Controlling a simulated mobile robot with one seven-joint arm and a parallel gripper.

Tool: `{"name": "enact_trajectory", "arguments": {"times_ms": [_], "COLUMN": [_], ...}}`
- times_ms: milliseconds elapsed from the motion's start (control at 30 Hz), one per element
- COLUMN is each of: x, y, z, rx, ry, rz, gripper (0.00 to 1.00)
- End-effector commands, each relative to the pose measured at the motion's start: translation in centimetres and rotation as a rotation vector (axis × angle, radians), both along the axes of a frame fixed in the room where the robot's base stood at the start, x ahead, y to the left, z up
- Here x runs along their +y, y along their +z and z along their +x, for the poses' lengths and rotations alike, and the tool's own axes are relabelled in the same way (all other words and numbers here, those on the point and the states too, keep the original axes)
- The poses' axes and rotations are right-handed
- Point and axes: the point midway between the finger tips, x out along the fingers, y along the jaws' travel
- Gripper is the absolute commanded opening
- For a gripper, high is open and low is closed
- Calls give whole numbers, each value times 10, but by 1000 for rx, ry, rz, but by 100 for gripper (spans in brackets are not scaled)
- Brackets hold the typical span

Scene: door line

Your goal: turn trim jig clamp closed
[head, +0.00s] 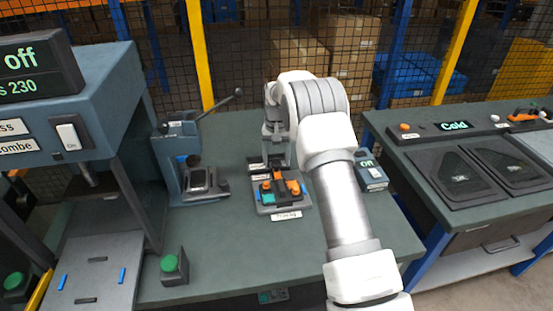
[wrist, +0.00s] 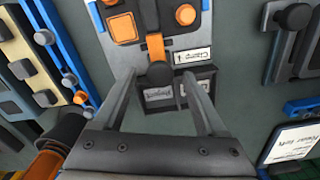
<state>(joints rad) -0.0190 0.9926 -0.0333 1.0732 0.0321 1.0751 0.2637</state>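The trim jig (head: 299,202) is a small grey plate with orange and blue parts on the bench, its label at the front edge. In the wrist view the jig plate (wrist: 178,40) is at top centre, with orange pads. The clamp has an orange lever (wrist: 155,47) ending in a dark round knob (wrist: 160,75). My gripper (wrist: 159,74) is open, with one finger either side of the knob in the picture. Neither finger visibly touches it; the depth between them is unclear. In the head view my arm and wrist hide part of the area behind the jig.
A grey press with a lever (head: 195,160) stands left of the jig. A green button box (head: 173,266) sits near the front edge. A small box with a display (head: 371,175) is right of my arm. Bare bench (head: 235,245) lies in front of the jig.

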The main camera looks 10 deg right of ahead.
Motion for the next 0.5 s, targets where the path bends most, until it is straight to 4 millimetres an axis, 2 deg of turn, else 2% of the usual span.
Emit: {"name": "enact_trajectory", "arguments": {"times_ms": [300,433,500], "x": [0,0,0], "y": [3,18,32], "z": [0,1,1], "rx": [0,-2,-4], "ry": [1,1,1], "rz": [0,-1,0], "gripper": [74,74,74]}}
